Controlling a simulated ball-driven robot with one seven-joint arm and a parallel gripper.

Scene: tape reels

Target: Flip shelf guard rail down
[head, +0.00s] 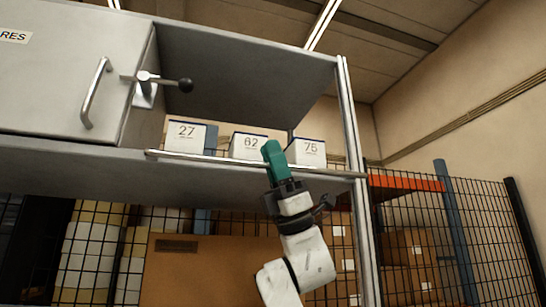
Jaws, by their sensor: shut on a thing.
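The guard rail (215,158) is a thin metal bar along the front edge of the shelf (240,187). It runs from beside the cabinet on the left to the upright post on the right, low across the front of the boxes. My gripper (272,151) has green fingers and reaches up from below to the rail's middle, between the boxes marked 62 and 75. It is shut on the rail. The fingers hide the short stretch of rail that they hold.
White boxes marked 27 (186,134), 62 (248,146) and 75 (308,152) stand on the shelf behind the rail. A grey cabinet (60,75) with a handle and a black-knobbed lever (172,83) is at left. A metal post (352,170) stands at right.

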